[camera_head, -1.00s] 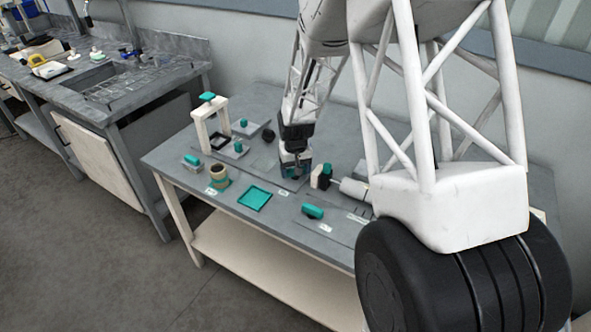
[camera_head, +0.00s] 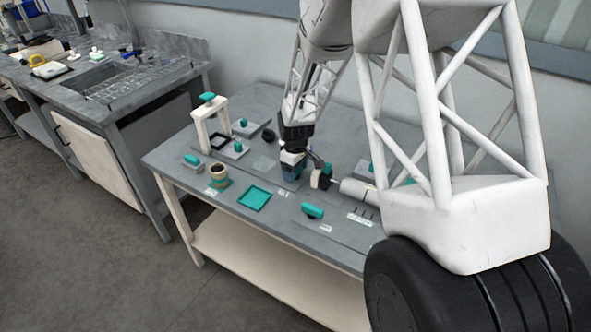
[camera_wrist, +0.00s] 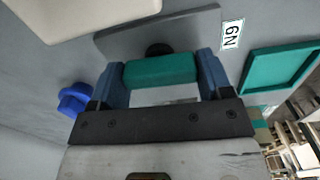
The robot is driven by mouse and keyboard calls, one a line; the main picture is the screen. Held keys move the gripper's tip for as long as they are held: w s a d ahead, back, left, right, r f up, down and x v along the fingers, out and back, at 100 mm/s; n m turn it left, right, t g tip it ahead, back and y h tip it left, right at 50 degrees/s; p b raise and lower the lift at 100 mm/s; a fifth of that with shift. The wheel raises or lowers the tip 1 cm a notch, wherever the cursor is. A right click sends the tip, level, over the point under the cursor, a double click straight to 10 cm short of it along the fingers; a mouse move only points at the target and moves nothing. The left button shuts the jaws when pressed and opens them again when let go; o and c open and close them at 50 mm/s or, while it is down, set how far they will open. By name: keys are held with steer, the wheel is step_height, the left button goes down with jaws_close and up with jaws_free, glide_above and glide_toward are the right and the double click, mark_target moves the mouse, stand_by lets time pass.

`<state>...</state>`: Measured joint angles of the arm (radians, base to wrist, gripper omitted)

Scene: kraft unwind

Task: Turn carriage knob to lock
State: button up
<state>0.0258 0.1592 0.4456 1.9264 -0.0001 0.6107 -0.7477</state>
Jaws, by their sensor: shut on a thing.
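A teal bar-shaped knob (camera_wrist: 160,70) sits on a round black stem (camera_wrist: 159,49) above a grey plate (camera_wrist: 110,40) in the wrist view. It is probably the carriage knob, but I cannot read a lock mark. My gripper (camera_wrist: 161,64) has its two blue fingers closed against the ends of this knob, one on each side. In the head view my gripper (camera_head: 292,172) is low over the middle of the table, and its fingers hide the knob there.
A teal tray (camera_head: 254,199), a tan roll (camera_head: 219,175) and a white frame (camera_head: 211,125) are to the left. A blue piece (camera_wrist: 75,99) shows in the wrist view.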

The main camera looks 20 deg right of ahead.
stand_by(0.4)
steer(key=o, duration=0.9)
steer(key=shift+r, duration=3.95)
